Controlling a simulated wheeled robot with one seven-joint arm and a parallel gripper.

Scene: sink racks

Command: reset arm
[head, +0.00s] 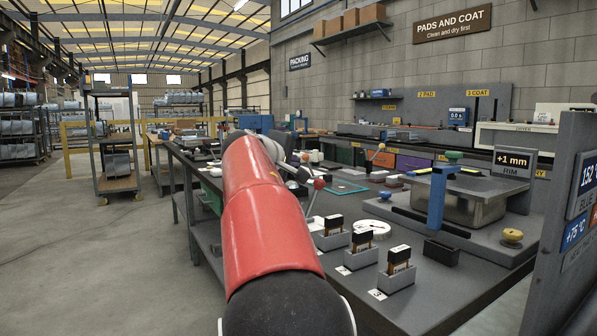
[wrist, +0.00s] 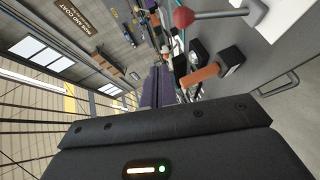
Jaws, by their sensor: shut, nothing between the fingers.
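My gripper (wrist: 160,140) shows in the wrist view as a dark housing across the bottom, with an orange light bar and a green light. Its fingers are not clearly seen, and nothing shows held. It is shut. In the head view my red arm reaches forward over the left part of the bench (head: 440,290) and hides most of my wrist and gripper. The wrist view is strongly tilted. A red-knobbed lever (wrist: 183,17) and an orange-brown piece with a black block (wrist: 198,82) show ahead of the housing, apart from it.
Several black-topped pieces in grey holders (head: 397,268) stand right of my arm, near a red lever knob (head: 319,184). A blue clamp post (head: 438,195) stands beside a metal basin (head: 462,204). A grey panel (head: 565,215) edges the right. The floor (head: 100,260) at left is clear.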

